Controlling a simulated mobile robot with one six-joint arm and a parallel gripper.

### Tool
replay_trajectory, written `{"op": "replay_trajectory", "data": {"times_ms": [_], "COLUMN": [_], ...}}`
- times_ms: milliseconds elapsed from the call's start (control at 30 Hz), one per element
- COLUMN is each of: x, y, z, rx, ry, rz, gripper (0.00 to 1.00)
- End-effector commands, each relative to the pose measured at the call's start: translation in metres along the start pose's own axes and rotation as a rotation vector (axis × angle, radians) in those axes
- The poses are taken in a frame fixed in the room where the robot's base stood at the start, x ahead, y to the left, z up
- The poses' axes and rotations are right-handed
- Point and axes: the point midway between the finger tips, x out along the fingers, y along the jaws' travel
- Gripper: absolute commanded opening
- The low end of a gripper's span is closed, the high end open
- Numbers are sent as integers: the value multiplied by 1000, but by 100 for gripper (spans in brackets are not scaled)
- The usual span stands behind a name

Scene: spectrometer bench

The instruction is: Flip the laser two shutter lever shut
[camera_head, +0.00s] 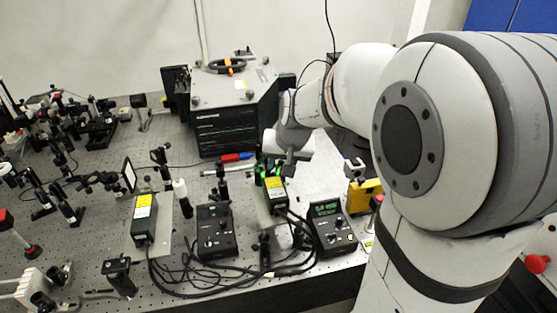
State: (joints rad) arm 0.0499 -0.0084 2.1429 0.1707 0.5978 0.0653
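Two small black laser heads with yellow labels stand on the perforated bench (90,255). One laser head (143,218) is at the left, and the other laser head (275,192) is right of centre with green at its far end. No label that I can read tells which is laser two. I cannot make out a shutter lever on either; it is too small or hidden. My gripper (289,170) hangs pointing down just above and behind the right laser head, very close to it. Its fingertips are too small and dark to show whether they are open or shut, or touching anything.
A black control box (216,232) and another with a lit green display (331,228) stand near the front, with black cables between. A large instrument box (236,105) stands behind. Optics posts crowd the left. A yellow block (363,195) is close to my arm.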

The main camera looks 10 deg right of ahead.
Motion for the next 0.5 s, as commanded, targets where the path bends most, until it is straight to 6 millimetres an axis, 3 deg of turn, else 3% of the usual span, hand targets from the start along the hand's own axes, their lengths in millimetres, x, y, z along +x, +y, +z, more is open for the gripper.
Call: {"op": "replay_trajectory", "data": {"times_ms": [67,500], "x": [0,0], "y": [0,0], "z": [0,0], "rx": [-1,-2], "ry": [0,-1], "rz": [0,0], "gripper": [34,0]}}
